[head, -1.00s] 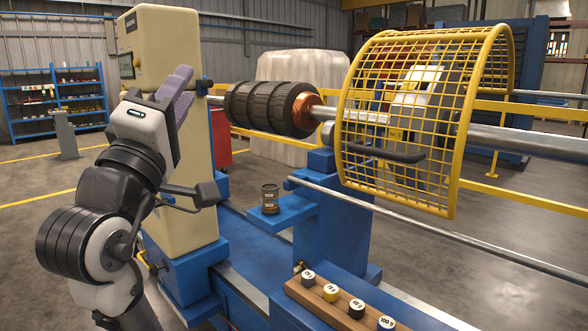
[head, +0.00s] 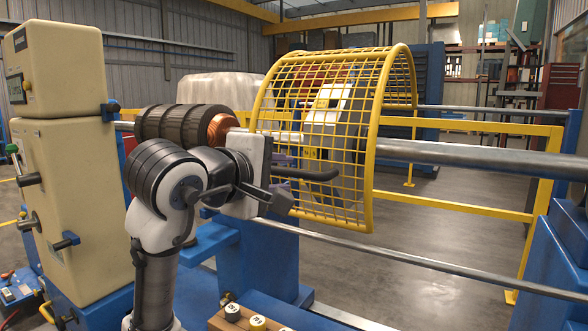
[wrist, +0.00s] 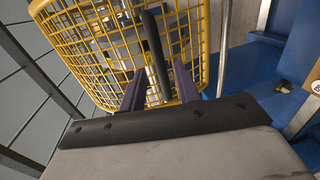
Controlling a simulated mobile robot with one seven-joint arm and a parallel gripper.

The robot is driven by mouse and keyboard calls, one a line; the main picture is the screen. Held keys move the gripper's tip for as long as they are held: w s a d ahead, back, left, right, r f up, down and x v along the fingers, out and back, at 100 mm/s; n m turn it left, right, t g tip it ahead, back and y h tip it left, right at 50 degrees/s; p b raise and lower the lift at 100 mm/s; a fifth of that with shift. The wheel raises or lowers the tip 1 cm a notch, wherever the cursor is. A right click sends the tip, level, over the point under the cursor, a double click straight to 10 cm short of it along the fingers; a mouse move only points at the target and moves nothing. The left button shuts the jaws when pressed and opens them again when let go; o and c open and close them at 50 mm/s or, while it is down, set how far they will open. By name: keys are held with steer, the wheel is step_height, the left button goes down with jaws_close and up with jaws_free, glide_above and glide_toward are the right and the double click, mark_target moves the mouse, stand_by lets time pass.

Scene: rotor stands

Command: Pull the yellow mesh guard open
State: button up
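The yellow mesh guard (head: 322,135) is a curved cage over the shaft, and it also shows in the wrist view (wrist: 88,50). Its dark bar handle (head: 305,174) sticks out from the mesh on the near side. My gripper (head: 283,170) is close to the guard, at the handle's left end in the head view; my wrist hides part of it there. In the wrist view my two purple fingers (wrist: 158,78) are apart, with the handle (wrist: 155,50) showing between them. I see gaps on both sides of the handle.
A dark ribbed rotor with a copper part (head: 218,130) lies left of the guard, behind my arm. A long thin rail (head: 400,257) runs below the guard. A cream machine column (head: 65,150) stands at left. Open floor lies right of the guard.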

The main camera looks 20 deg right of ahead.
mark_target(292, 173)
steer(key=x, duration=0.5)
steer(key=shift+p, duration=0.3)
jaws_close()
